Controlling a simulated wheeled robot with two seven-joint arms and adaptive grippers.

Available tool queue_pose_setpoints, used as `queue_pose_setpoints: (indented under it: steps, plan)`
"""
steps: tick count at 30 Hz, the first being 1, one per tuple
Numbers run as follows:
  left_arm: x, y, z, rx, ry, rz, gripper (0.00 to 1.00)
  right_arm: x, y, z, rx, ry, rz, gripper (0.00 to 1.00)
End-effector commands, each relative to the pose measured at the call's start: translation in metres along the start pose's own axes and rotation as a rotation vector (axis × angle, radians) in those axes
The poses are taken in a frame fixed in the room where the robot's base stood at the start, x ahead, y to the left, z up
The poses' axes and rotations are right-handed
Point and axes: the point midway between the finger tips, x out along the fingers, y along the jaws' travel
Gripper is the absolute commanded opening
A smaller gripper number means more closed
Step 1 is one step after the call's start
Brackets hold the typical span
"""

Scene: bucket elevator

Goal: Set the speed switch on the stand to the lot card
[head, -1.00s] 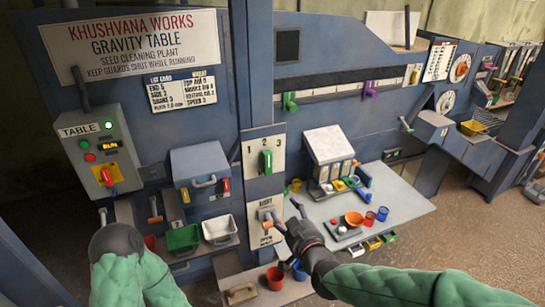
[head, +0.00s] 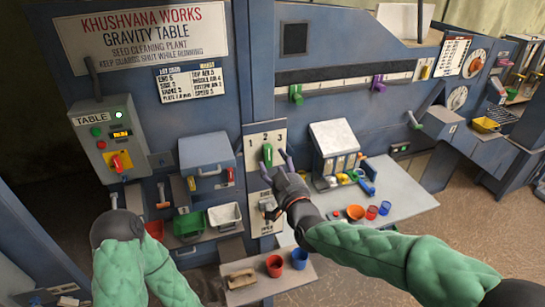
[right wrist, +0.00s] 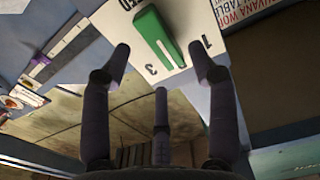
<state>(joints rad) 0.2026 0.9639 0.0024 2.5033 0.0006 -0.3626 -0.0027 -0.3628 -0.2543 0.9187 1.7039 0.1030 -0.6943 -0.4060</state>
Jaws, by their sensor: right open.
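The speed switch is a green handle (head: 267,155) on a white plate (head: 280,137) marked 1, 2, 3 on the blue stand. The handle stands upright, its end toward the 2. It also shows in the right wrist view (right wrist: 158,38), between the 1 and the 3. My right gripper (head: 277,165) is open and empty, just in front of and below the switch. In the right wrist view its fingers (right wrist: 163,65) are spread around the plate's near edge, apart from the handle. The lot card (head: 190,82) has a speed line whose number is too small to read surely.
A lower plate with a lever (head: 268,206) sits below the switch. A grey control box (head: 112,140) is at left. Green (head: 188,226) and white (head: 225,215) bins stand left of the stand. The grey table (head: 400,190) at right holds small cups.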

Motion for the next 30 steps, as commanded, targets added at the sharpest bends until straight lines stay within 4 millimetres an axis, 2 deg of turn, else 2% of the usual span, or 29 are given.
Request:
queue_pose_setpoints:
  steps: [3, 9, 20, 21, 27, 30]
  plan:
    - [-0.003, 0.001, 0.0, 0.0, 0.0, 0.0, 0.0, 0.016, 0.0, 0.0, 0.0, -0.002, -0.001, 0.59]
    - [-0.005, 0.002, 0.0, 0.0, 0.0, 0.0, 0.0, 0.031, 0.0, 0.0, 0.0, -0.001, 0.0, 0.59]
    - [-0.005, 0.002, 0.0, 0.0, 0.0, 0.0, 0.0, 0.035, 0.0, 0.001, 0.0, -0.001, 0.0, 0.59]
    - [-0.005, 0.002, 0.0, 0.0, 0.0, 0.0, 0.0, 0.035, 0.0, 0.001, 0.0, -0.001, 0.0, 0.57]
    - [-0.005, 0.002, 0.0, 0.0, 0.0, 0.0, 0.0, 0.035, 0.0, 0.001, 0.0, -0.001, 0.0, 0.03]
    - [-0.005, 0.002, 0.0, 0.0, 0.0, 0.0, 0.0, 0.035, 0.0, 0.0, 0.0, 0.0, 0.0, 0.03]
